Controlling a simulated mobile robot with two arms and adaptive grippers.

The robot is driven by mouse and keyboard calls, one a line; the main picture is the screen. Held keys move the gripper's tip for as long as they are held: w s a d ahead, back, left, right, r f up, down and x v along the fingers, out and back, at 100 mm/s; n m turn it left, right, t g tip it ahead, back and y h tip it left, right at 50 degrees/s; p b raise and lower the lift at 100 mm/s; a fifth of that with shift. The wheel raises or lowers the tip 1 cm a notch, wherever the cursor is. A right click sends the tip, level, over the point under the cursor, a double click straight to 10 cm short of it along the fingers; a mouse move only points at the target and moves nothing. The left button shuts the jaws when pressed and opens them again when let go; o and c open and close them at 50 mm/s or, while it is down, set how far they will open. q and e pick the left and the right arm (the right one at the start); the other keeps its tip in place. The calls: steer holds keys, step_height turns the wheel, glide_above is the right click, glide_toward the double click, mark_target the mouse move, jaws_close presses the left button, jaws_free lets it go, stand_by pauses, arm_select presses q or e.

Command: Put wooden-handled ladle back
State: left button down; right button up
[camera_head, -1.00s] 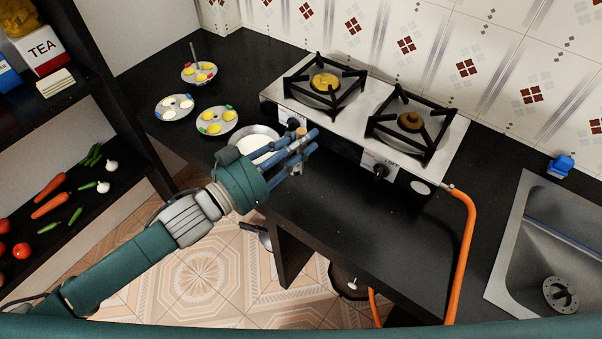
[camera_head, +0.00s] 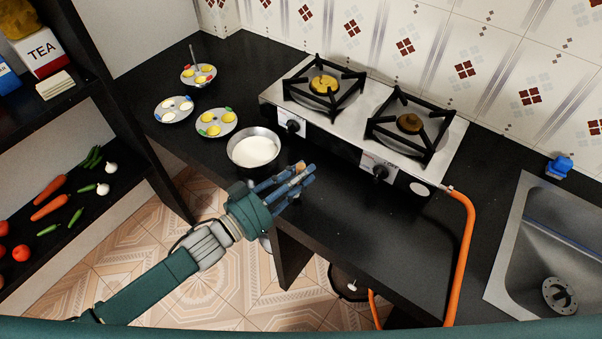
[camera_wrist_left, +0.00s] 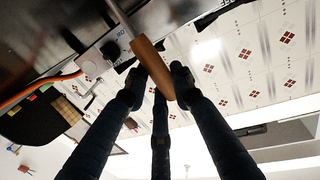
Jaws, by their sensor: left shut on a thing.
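My left gripper (camera_head: 288,182) is shut on the ladle's wooden handle (camera_wrist_left: 152,68), at the counter's front edge just in front of the bowl of white batter. In the left wrist view the gripper (camera_wrist_left: 156,84) has its dark fingers around the tan handle, and a thin metal stem runs up from it past the top edge. In the head view only a small tan end of the handle (camera_head: 300,167) shows between the fingers. The ladle's scoop is hidden. My right gripper is not in view.
The steel bowl of white batter (camera_head: 254,151) stands on the black counter (camera_head: 335,225). Several plates with idli moulds (camera_head: 214,122) are at the back left. The two-burner stove (camera_head: 349,120) is behind; a sink (camera_head: 553,245) is at right. An orange hose (camera_head: 466,240) hangs over the front.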

arm_select(q)
steer(key=shift+f, duration=0.2)
steer(key=c, duration=1.5)
jaws_free()
steer(key=shift+r, duration=0.2)
steer(key=shift+b+v, duration=1)
steer(key=shift+v, duration=5)
